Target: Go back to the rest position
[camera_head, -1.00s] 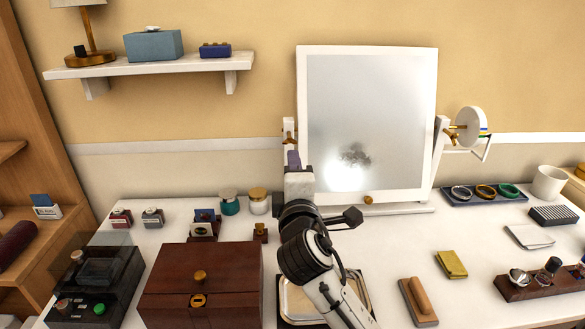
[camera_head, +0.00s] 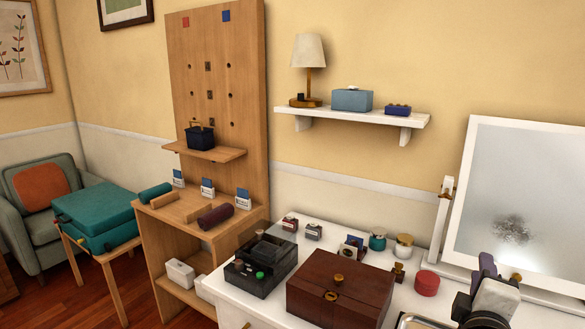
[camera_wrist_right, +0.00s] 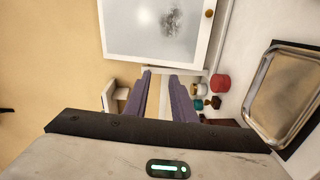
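My right gripper (camera_head: 487,264) is at the lower right in the head view, in front of the tilting mirror (camera_head: 520,180). In the right wrist view its two purple fingers (camera_wrist_right: 162,78) stand apart with nothing between them. The mirror (camera_wrist_right: 165,25) shows beyond the fingertips. A red round box (camera_head: 427,283) stands on the white table left of the gripper; it also shows in the right wrist view (camera_wrist_right: 220,83), apart from the fingers. My left gripper is not in view.
On the white table are a brown wooden box (camera_head: 340,290), a dark case (camera_head: 262,264) and small jars (camera_head: 404,246). A metal tray (camera_wrist_right: 284,92) lies beside the gripper. A wall shelf (camera_head: 352,115) holds a lamp (camera_head: 309,68). A wooden pegboard stand (camera_head: 217,90) and armchair (camera_head: 40,205) are left.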

